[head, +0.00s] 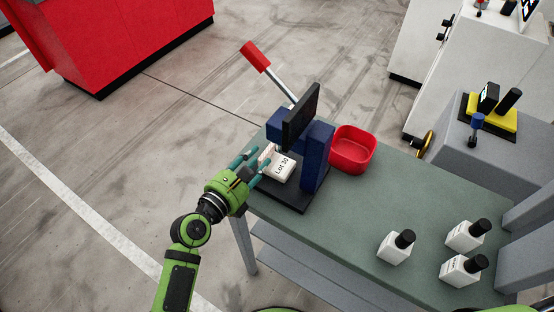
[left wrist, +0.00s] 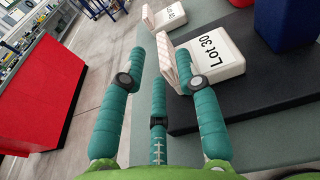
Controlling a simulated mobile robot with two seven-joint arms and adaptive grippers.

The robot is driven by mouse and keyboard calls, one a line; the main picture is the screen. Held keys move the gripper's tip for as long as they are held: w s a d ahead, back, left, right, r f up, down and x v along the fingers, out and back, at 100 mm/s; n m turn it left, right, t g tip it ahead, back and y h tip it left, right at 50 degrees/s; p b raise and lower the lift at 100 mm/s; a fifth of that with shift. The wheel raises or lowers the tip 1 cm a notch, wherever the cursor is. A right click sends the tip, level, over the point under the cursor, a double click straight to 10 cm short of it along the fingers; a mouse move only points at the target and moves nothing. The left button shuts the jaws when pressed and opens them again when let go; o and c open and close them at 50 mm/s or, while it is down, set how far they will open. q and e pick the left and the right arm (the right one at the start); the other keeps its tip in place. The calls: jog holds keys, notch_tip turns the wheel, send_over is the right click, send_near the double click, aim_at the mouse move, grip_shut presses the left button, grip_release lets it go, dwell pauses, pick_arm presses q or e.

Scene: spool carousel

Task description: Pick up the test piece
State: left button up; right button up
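A white block labelled "Lot 30" (head: 283,168) lies on the black base of the blue press; it also shows in the left wrist view (left wrist: 222,57). A thin pale piece with a pinkish pattern (left wrist: 167,60) stands against the block's near side; I cannot tell whether it is separate or which is the test piece. My left gripper (head: 257,167) is at the left edge of the press base, its teal fingers spread towards the block. In the left wrist view the gripper (left wrist: 160,82) is open, with its right finger overlapping the block; contact cannot be told. My right gripper is out of view.
The blue press (head: 318,155) with its red-handled lever (head: 256,57) rises over the block. A red bin (head: 352,150) stands behind it on the green table (head: 345,225). Several white bottles with black caps (head: 396,248) stand at the right. The table's front middle is clear.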

aim_at(265, 153)
pick_arm(q)
jog(key=x, duration=0.3)
jog(key=shift+w+d+f, duration=0.2)
jog(key=shift+d+f, duration=0.05)
jog(key=shift+d, duration=0.05)
jog(key=shift+w+d+f, duration=0.1)
jog(key=shift+w, duration=0.1)
grip_shut()
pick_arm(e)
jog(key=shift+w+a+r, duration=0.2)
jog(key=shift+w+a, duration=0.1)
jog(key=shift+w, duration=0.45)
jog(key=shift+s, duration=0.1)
pick_arm(q)
jog(key=shift+p, duration=0.3)
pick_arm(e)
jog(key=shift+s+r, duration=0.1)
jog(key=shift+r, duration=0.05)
